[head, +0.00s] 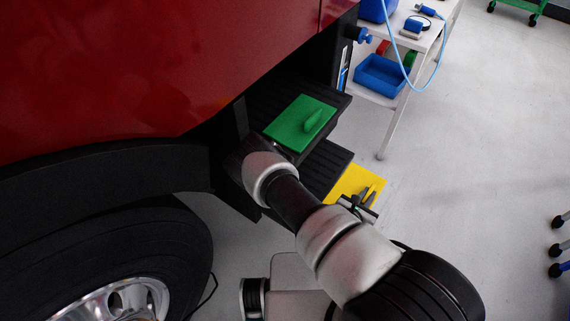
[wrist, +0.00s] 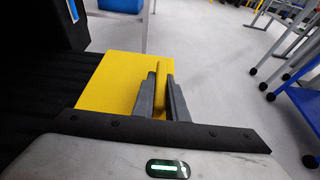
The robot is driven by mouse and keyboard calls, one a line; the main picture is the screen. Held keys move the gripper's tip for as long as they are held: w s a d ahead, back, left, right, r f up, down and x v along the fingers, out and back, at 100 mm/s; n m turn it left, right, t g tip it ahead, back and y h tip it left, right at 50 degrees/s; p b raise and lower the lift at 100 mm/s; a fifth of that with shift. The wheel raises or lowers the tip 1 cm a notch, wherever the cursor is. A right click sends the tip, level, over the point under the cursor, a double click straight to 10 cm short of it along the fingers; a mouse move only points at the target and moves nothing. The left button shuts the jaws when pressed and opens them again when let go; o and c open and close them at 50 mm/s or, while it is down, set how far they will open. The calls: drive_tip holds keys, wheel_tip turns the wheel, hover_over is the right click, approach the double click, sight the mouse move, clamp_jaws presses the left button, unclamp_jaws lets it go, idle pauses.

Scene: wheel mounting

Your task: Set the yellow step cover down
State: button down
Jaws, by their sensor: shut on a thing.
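The yellow step cover (head: 347,182) is a flat plate with an upright yellow handle. My gripper (head: 369,196) is shut on that handle, to the right of the truck's black steps. In the wrist view my gripper's two grey fingers (wrist: 161,95) close on the handle, and the cover (wrist: 115,78) spreads out to the left and beyond it. My arm hides part of the lower step in the head view. I cannot tell whether the cover touches the step or floor.
A green cover (head: 292,127) with a handle lies on the upper black step (head: 262,98). The red truck body (head: 150,60) and a wheel (head: 130,250) are at left. A white table (head: 398,98) with a blue bin (head: 380,76) stands behind. The grey floor at right is mostly clear.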

drive_tip(key=f, duration=0.1)
drive_tip(key=d+f, duration=0.1)
drive_tip(key=f, duration=0.1)
drive_tip(key=shift+d+f+b, duration=0.1)
drive_tip(key=shift+b, duration=0.2)
drive_tip(key=b, duration=0.5)
hover_over(319, 184)
drive_tip(key=s, duration=0.3)
drive_tip(key=shift+a+f+b, duration=0.2)
drive_tip(key=shift+f+b, duration=0.1)
drive_tip(key=shift+f, duration=0.95)
wheel_tip(319, 184, down, 4)
drive_tip(key=shift+f+b, duration=0.15)
drive_tip(key=shift+b, duration=0.8)
drive_tip(key=shift+w+a+f+b, duration=0.15)
drive_tip(key=shift+w+f+b, duration=0.05)
drive_tip(key=shift+f+b, duration=0.1)
drive_tip(key=shift+r, duration=0.2)
drive_tip(key=shift+f, duration=0.2)
drive_tip(key=c, duration=1.8)
unclamp_jaws()
drive_tip(key=shift+o, duration=0.2)
